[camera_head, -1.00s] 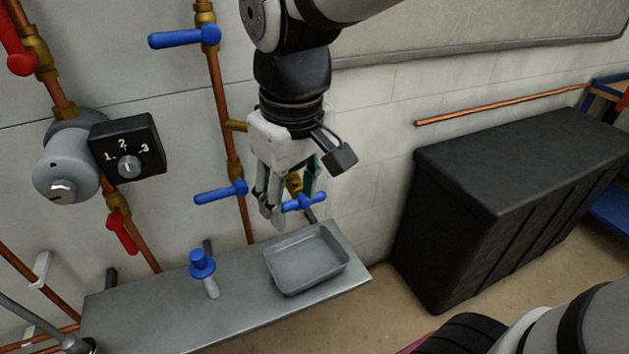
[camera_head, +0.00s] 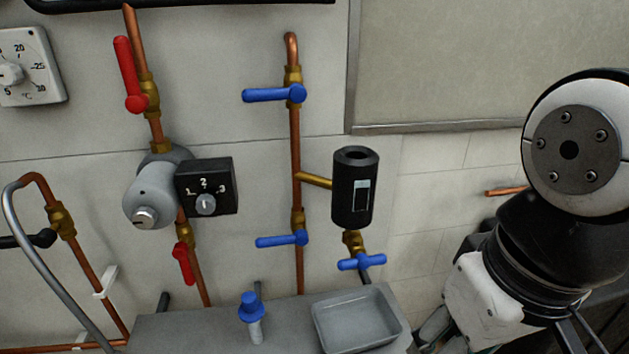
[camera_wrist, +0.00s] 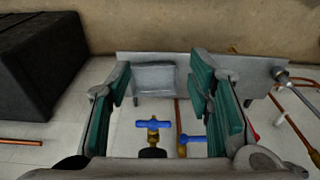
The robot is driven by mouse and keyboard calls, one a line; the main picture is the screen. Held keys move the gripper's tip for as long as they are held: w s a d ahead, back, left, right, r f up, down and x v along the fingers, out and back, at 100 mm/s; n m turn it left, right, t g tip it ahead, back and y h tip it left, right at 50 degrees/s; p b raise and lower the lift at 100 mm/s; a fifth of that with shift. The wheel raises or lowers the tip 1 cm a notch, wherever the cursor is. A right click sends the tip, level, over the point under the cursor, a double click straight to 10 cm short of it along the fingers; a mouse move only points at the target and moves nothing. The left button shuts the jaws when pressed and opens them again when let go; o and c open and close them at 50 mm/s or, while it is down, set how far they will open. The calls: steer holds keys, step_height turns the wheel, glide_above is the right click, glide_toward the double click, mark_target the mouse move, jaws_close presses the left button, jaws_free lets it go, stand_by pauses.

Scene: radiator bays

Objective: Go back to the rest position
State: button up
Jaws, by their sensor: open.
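My gripper (camera_wrist: 162,82) is open and empty. In the wrist view its two green-padded fingers stand apart on either side, with the grey tray (camera_wrist: 155,66) and the blue-handled tap (camera_wrist: 153,124) showing between them. In the head view my arm is at the right edge. The gripper (camera_head: 432,333) hangs at the lower right, just right of the grey tray (camera_head: 360,302), with its fingers partly cut off by the frame's bottom. I cannot tell from this view whether it touches the shelf.
A metal shelf (camera_head: 185,330) carries the tray and a blue-capped fitting (camera_head: 251,307). On the wall are red valve handles (camera_head: 128,75), blue valve handles (camera_head: 270,94), a black cylinder (camera_head: 355,188), a numbered dial (camera_head: 207,188) and copper pipes. A black box (camera_wrist: 45,62) shows in the wrist view.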

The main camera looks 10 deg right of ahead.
step_height(320, 180, up, 14)
steer(key=t+p, duration=0.2)
steer(key=p, duration=1)
steer(key=shift+d+t, duration=0.15)
steer(key=shift+t, duration=0.15)
steer(key=shift+w, duration=0.1)
